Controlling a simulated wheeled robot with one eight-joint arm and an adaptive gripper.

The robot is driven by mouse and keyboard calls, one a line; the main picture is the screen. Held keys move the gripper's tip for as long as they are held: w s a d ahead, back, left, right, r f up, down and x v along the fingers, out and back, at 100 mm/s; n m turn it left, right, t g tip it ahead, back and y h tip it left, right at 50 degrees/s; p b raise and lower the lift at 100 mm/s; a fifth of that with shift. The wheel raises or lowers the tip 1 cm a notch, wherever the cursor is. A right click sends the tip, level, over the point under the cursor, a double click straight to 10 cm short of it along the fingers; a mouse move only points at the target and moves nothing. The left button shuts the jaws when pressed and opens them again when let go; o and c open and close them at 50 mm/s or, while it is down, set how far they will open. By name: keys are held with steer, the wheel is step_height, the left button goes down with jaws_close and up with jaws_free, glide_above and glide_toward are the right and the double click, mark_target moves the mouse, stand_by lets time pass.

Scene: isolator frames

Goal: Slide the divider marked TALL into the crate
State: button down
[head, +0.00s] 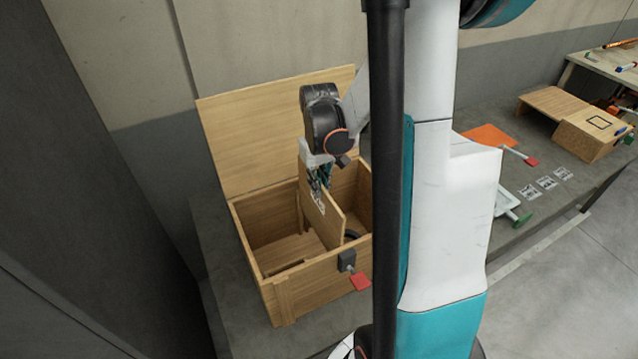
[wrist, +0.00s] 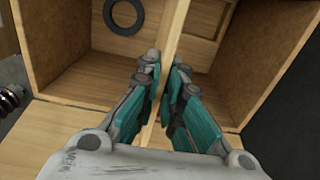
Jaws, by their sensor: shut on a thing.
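The wooden crate (head: 288,277) stands on the grey surface with its hinged lid (head: 270,125) open against the wall. My gripper (head: 318,180) is over the crate, shut on a thin wooden divider (head: 323,212) that stands upright inside the crate, between its two ends. In the wrist view, the fingers (wrist: 163,85) pinch the edge of the divider (wrist: 177,30) from both sides. Its mark cannot be read, and whether its lower edge touches the crate floor is hidden. A black ring (wrist: 124,14) lies on the crate floor on one side of the divider.
A black latch with a red tag (head: 361,282) is on the crate's front. To the right are an orange sheet (head: 489,136), a white tray (head: 508,197), several printed cards (head: 547,182) and another wooden box (head: 590,140). My arm hides the surface between.

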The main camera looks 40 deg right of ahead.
mark_target(319, 217)
steer(key=shift+f+b, duration=5.9)
steer(key=shift+f, duration=1.15)
steer(key=c, duration=1.7)
jaws_free()
steer(key=shift+o, duration=0.2)
steer(key=shift+r, duration=0.1)
step_height(319, 217, up, 12)
